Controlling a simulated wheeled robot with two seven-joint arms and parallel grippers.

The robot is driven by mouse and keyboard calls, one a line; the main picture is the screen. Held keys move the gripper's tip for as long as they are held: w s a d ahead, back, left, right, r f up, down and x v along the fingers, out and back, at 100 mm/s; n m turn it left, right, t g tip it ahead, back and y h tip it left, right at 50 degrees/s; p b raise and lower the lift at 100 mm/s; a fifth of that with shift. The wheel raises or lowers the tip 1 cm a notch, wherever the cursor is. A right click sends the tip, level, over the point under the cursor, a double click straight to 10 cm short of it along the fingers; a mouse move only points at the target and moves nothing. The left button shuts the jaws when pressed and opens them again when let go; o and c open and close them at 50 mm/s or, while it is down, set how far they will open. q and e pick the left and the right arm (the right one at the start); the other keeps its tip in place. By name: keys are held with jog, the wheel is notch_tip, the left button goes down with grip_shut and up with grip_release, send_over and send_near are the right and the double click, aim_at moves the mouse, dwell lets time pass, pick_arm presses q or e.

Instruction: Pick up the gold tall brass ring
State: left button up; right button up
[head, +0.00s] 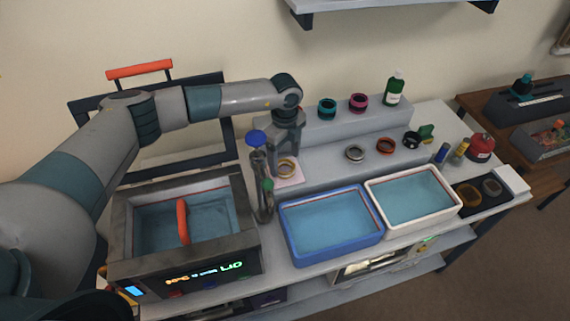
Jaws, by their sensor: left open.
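I cannot tell whether the fingers touch the ring. My right gripper is not in view.
A cleaner tank (248,240) with a red handle is further left. A blue tray (336,255) and a white tray (450,211) are in front.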

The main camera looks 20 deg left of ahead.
pick_arm(q)
jog(key=shift+f, duration=0.9)
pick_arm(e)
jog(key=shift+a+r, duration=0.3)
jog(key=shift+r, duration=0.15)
pick_arm(q)
jog(key=c, duration=1.2)
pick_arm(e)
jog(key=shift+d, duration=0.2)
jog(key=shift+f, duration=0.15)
